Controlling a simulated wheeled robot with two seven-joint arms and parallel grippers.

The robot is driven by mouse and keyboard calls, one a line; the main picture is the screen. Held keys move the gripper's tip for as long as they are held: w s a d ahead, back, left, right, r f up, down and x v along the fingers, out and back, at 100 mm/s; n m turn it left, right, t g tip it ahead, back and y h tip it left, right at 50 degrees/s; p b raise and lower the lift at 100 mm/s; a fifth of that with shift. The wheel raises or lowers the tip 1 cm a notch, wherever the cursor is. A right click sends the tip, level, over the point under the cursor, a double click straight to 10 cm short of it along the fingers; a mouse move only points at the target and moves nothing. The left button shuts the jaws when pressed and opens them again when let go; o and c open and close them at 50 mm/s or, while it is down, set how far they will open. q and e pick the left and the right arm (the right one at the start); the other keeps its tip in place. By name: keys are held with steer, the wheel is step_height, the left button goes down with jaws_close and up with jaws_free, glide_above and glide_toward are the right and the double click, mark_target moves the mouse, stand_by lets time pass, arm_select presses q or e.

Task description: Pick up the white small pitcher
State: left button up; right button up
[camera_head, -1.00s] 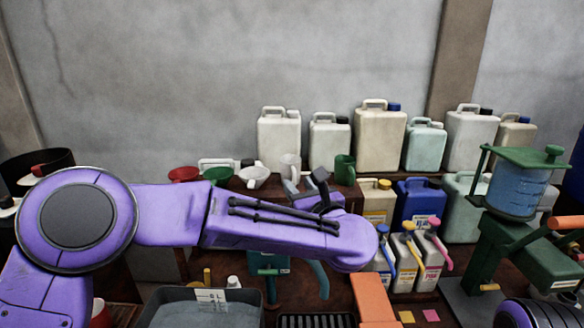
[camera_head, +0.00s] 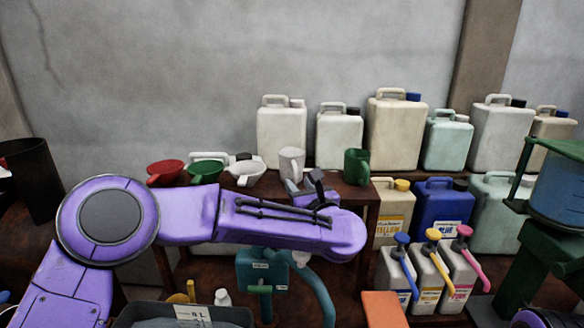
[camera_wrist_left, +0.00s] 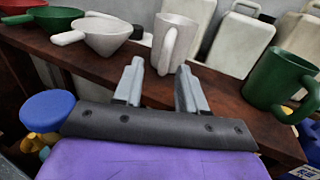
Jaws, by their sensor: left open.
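The white small pitcher (camera_head: 291,163) stands upright on a brown wooden shelf, between a white funnel and a green pitcher. In the left wrist view the pitcher (camera_wrist_left: 175,47) is just beyond my fingertips, handle facing me. My left gripper (camera_head: 308,188) is at the shelf's front edge, close in front of the pitcher. Its two grey fingers (camera_wrist_left: 158,82) are apart with nothing between them. I see no contact with the pitcher. My right gripper is out of view.
The green pitcher (camera_head: 357,166) stands close on the right. The white funnel (camera_head: 245,172), green funnel (camera_head: 206,172) and red funnel (camera_head: 165,173) are on the left. Large jugs (camera_head: 394,135) line the back. A blue container (camera_head: 441,205) and dispensers stand lower right.

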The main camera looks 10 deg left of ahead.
mark_target(296, 178)
arm_select(q)
steer(key=p+x, duration=0.1)
steer(key=x, duration=0.1)
steer(key=p+x, duration=0.2)
steer(key=x, duration=0.1)
steer(key=shift+w+d, duration=0.2)
steer(key=shift+d, duration=0.1)
steer(key=shift+w+a+f, duration=0.2)
steer(key=shift+s+d, duration=0.1)
jaws_close()
steer(key=shift+r, duration=0.1)
steer(key=shift+r, duration=0.1)
